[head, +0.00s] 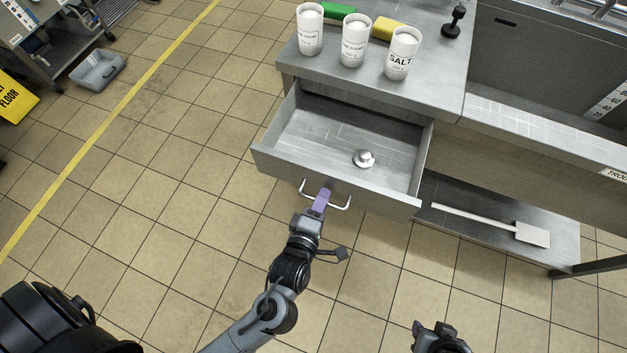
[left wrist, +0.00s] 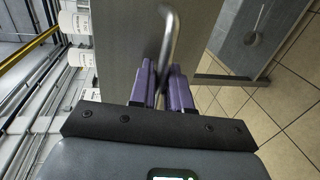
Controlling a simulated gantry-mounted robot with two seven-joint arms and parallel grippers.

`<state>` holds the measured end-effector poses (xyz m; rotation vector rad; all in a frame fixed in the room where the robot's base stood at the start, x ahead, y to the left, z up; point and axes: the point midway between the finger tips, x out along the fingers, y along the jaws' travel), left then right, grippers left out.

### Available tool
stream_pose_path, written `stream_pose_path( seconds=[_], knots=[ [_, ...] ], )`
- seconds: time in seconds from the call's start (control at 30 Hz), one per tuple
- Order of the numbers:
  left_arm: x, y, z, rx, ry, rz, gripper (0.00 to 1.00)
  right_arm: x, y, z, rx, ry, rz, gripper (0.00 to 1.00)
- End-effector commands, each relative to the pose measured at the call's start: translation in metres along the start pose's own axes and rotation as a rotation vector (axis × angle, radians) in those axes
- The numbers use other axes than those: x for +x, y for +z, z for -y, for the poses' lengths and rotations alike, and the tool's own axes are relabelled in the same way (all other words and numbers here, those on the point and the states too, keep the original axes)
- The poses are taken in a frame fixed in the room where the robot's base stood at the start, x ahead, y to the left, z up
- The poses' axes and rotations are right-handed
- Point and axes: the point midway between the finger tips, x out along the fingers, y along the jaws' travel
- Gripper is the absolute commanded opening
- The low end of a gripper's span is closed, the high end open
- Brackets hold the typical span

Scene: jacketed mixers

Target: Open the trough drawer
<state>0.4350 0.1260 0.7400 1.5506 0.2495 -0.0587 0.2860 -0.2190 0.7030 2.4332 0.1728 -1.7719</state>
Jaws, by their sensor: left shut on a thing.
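The trough drawer (head: 337,182) is a steel drawer under the left end of the steel counter, and it stands pulled well out. A small round metal object (head: 364,158) lies on its floor. A bar handle (head: 341,206) is on its front; it also shows in the left wrist view (left wrist: 172,35). My left gripper (head: 322,199), with purple fingers, is shut on the handle; its fingers lie on both sides of the bar in the left wrist view (left wrist: 163,84). My right gripper (head: 437,335) is only partly in view at the bottom edge, away from the drawer.
Several things stand on the counter (head: 430,85) above: white tubs, one marked SALT (head: 403,53), a green block (head: 338,9), a yellow block (head: 386,29). A white paddle (head: 500,226) lies on the lower shelf at right. The tiled floor before the drawer is clear.

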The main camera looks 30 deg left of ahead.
Motion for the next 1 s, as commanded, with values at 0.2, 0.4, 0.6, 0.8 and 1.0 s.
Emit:
stream_pose_path(
  seconds=[0.2,0.4,0.6,0.8,1.0],
  knots=[
    [-0.0057,0.0052,0.0010,0.002,0.001,0.011,0.00,-0.0017,0.0007,0.0006,0.002,-0.002,0.003,0.43],
    [-0.0056,0.0052,0.0011,0.002,0.001,0.012,0.00,-0.0015,0.0007,0.0009,0.003,-0.003,0.003,0.43],
    [-0.0055,0.0052,0.0012,0.002,0.000,0.012,0.33,-0.0016,0.0002,0.0008,0.003,-0.003,0.002,0.43],
    [-0.0055,0.0050,0.0013,0.002,0.000,0.011,0.33,-0.0017,-0.0006,0.0006,0.003,-0.002,0.001,0.43],
    [-0.0113,0.0049,0.0007,0.002,0.000,0.011,0.33,-0.0040,-0.0015,0.0004,0.003,-0.002,0.000,0.43]
  ],
)
